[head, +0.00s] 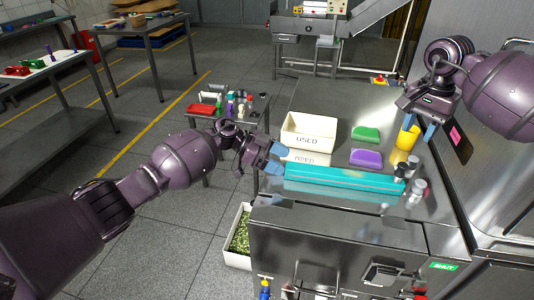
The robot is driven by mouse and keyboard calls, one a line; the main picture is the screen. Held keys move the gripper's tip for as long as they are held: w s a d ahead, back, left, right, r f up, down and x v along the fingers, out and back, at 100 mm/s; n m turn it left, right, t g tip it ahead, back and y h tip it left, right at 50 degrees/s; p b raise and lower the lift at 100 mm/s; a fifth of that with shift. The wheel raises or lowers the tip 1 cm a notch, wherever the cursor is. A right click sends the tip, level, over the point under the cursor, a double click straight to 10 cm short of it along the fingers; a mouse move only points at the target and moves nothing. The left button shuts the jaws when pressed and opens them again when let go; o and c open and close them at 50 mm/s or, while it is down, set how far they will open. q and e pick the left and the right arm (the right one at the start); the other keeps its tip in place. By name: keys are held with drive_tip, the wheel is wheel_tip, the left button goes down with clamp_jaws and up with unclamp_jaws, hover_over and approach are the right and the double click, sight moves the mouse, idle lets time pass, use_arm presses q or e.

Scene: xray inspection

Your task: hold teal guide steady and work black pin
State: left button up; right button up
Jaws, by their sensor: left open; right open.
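The teal guide (345,179) is a long bar lying along the front of the steel worktop. A small black pin (400,170) appears to stand at the guide's right end, close to some grey cylinders. My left gripper (277,159) is open, with blue fingertips at the guide's left end. I cannot tell whether they touch it. My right gripper (420,127) is open and empty, above and behind the pin, near a yellow cup (406,138).
A white bin marked USED (309,132) stands behind the guide. Green (365,134) and purple (366,157) blocks lie behind its right half. Grey cylinders (419,187) stand at its right end. A steel machine wall (480,185) bounds the right side.

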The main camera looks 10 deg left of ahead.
sight(293, 166)
use_arm(q)
drive_tip(key=shift+x, duration=2.95)
drive_tip(key=c, duration=1.1)
